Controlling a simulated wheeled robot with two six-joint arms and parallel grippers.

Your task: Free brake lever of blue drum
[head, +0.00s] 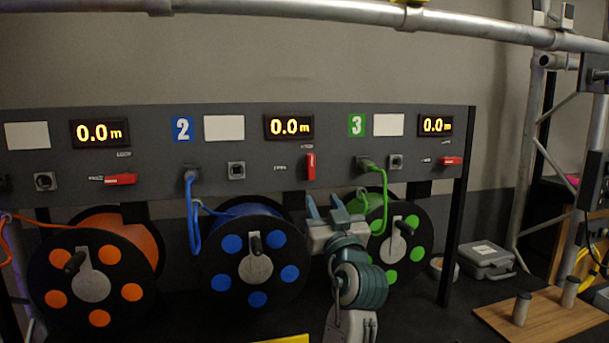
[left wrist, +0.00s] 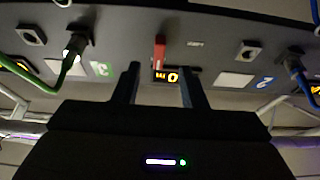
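The blue drum (head: 225,263) hangs under the panel section marked 2. Its red brake lever (head: 310,166) stands upright on the panel, below the display. In the left wrist view, which is upside down, the red lever (left wrist: 159,52) shows just beyond and between the fingertips, apart from them. My left gripper (head: 325,203) is open and empty, just below the lever and in front of the panel. Its two fingers also frame the left wrist view (left wrist: 160,72). My right gripper is not in view.
The orange drum's lever (head: 120,179) and the green drum's lever (head: 451,161) lie sideways. A blue cable (head: 192,215) and a green cable (head: 379,195) hang from panel sockets on either side of my gripper. A truss pipe (head: 300,17) crosses above.

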